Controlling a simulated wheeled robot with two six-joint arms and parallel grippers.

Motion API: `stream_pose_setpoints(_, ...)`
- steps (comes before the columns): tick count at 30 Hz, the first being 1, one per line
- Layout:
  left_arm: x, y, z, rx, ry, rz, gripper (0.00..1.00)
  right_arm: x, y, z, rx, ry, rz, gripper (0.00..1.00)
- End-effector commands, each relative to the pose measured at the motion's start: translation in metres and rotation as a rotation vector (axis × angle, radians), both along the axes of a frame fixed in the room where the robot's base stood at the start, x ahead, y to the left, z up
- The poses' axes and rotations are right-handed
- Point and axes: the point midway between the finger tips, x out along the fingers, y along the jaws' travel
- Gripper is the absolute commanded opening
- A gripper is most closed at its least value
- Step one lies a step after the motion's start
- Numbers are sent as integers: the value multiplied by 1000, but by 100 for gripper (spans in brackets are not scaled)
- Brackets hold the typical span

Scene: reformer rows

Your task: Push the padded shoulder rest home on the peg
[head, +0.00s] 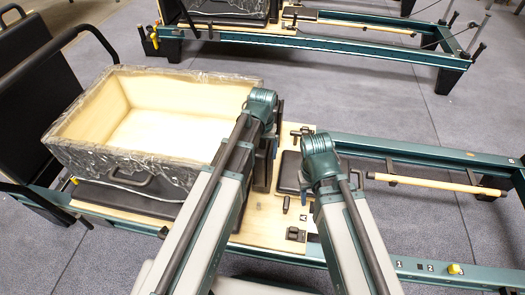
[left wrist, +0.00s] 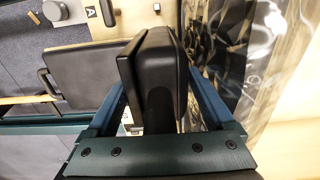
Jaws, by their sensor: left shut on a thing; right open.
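In the left wrist view, the padded shoulder rest (left wrist: 164,60) is a black, upright padded block with a flat plate along its left side. My left gripper (left wrist: 160,105) is shut on it, with a blue finger on each side. In the head view my left gripper (head: 272,145) is mostly hidden behind its own wrist, over the light wooden board. The underside of the rest is hidden, so I cannot tell how it sits on a peg.
A large plastic-wrapped open box (head: 75,150) stands on the reformer at left. A flat black pad (head: 289,172) lies on the wooden board (head: 262,225), with small black fittings around it. A wooden bar (head: 435,184) crosses the green frame at right. Another reformer (head: 330,45) stands behind.

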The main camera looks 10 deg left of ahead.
Motion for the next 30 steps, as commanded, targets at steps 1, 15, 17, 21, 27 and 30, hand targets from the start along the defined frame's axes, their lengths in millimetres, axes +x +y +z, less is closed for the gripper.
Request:
stream_pose_setpoints(1,0,0,0,0,0,0,0,0,0,0,0,0,0,50)
stream_pose_setpoints(15,0,0,0,0,0,0,0,0,0,0,0,0,0,50)
stream_pose_setpoints(17,0,0,0,0,0,0,0,0,0,0,0,0,0,50)
stream_pose_setpoints(21,0,0,-2,0,0,0,0,0,0,-2,0,0,0,50)
stream_pose_setpoints(27,0,0,-7,0,0,0,0,0,0,-7,0,0,0,50)
stream_pose_setpoints(30,0,0,-9,0,0,0,0,0,0,-9,0,0,0,50)
